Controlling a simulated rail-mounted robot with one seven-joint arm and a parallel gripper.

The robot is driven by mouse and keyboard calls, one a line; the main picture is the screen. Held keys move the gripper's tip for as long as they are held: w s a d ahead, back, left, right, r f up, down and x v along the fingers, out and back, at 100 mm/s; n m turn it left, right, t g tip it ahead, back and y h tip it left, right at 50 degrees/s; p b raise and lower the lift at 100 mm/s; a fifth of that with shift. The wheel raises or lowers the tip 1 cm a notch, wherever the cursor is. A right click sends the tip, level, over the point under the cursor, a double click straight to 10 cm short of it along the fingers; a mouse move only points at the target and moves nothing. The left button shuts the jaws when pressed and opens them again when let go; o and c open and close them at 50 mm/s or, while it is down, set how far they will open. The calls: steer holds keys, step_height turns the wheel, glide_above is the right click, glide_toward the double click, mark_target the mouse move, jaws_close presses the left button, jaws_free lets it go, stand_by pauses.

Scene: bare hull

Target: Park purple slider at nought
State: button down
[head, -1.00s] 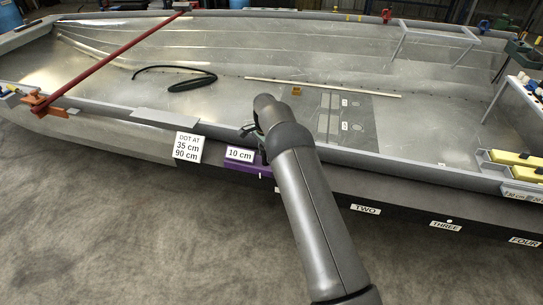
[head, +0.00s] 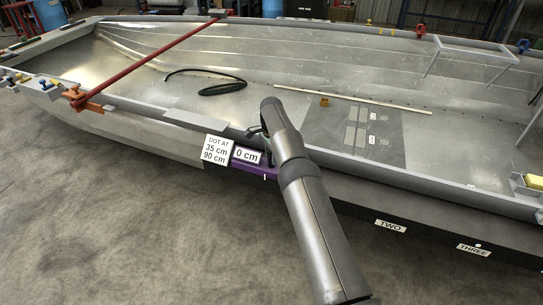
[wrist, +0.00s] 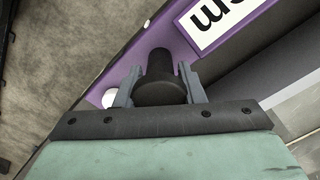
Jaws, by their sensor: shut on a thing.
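The purple slider (head: 258,169) sits on the dark rail along the near side of the hull, just right of the "DOT AT 35 cm 90 cm" sign (head: 217,150). Its white label (head: 247,155) reads "0 cm". In the wrist view the purple slider (wrist: 182,49) carries a dark round knob (wrist: 160,80), and the label's "m" shows at upper right. My gripper (wrist: 159,92) is shut on the knob, one grey finger on each side. In the head view my arm hides the gripper's fingertips and most of the knob.
The dark rail runs right past the "TWO" (head: 390,226) and "THREE" (head: 473,249) plates. A red bar (head: 150,62) crosses the hull at left, with an orange clamp (head: 75,95) at its near end.

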steer(key=shift+w+a+r, duration=0.1)
steer(key=shift+a, duration=0.15)
steer(key=c, duration=0.9)
jaws_free()
steer(key=shift+c, duration=0.2)
step_height(320, 180, up, 17)
steer(key=p, duration=1)
steer(key=shift+r, duration=0.2)
